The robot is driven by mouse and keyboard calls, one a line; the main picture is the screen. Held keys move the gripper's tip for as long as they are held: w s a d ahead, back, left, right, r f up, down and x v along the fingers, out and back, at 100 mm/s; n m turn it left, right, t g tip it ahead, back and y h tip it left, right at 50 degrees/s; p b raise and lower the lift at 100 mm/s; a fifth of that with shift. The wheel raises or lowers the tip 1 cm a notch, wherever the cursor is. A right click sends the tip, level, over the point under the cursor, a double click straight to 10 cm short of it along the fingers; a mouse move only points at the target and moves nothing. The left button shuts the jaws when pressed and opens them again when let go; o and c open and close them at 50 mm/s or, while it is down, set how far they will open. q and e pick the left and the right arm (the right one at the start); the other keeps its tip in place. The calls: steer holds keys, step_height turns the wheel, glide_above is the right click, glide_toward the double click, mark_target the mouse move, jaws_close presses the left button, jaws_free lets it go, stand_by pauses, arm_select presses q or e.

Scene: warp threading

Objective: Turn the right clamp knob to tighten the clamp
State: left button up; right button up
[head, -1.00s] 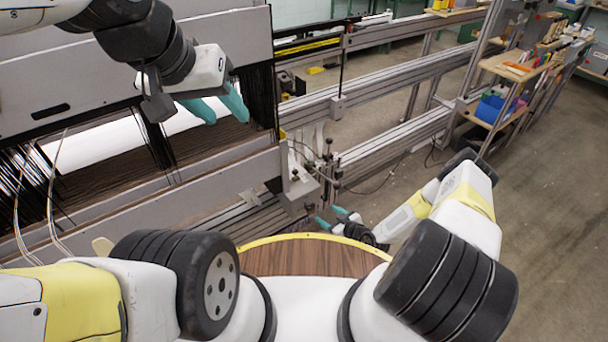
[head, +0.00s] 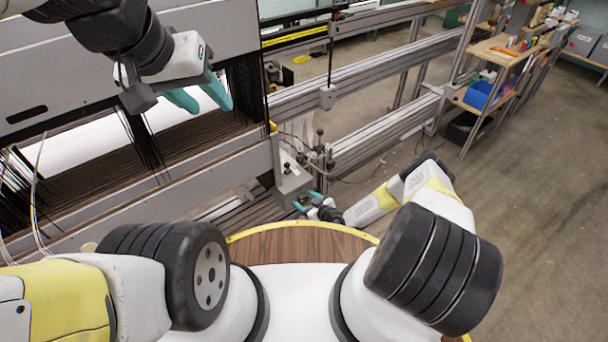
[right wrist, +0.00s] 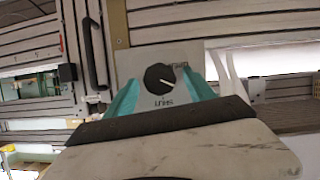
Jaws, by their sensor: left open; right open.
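The clamp knob (right wrist: 160,79) is black and round with a white pointer line, on a grey plate (right wrist: 135,62) in the right wrist view. In the head view my right gripper (head: 308,201) is at the front of the grey box (head: 291,180) at the loom's end. My left gripper (head: 200,98) is open and empty above the dark warp threads (head: 200,130).
Long metal rails (head: 385,128) run behind the grey box. In the right wrist view a black handle (right wrist: 92,40) stands left of the plate. A shelf (head: 500,50) with a blue bin (head: 482,95) stands at the right. The floor (head: 530,190) there is clear.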

steer(key=c, duration=1.4)
steer(key=shift+o, duration=0.2)
steer(key=shift+d, duration=0.1)
steer(key=m+y, duration=0.1)
steer(key=m, duration=0.1)
steer(key=m+g+y, duration=0.1)
steer(key=shift+w+d+m+g, duration=0.1)
steer(key=shift+d+m+g, duration=0.05)
steer(key=shift+m+g, duration=0.2)
steer(key=m+y, duration=0.1)
steer(key=m, duration=0.1)
steer(key=m+g+y, duration=0.1)
steer(key=m, duration=0.1)
steer(key=shift+w+d+f+y, duration=0.1)
steer(key=shift+d+f+y, duration=0.1)
steer(key=shift+y, duration=0.2)
steer(key=o, duration=1.4)
steer(key=shift+c, duration=0.2)
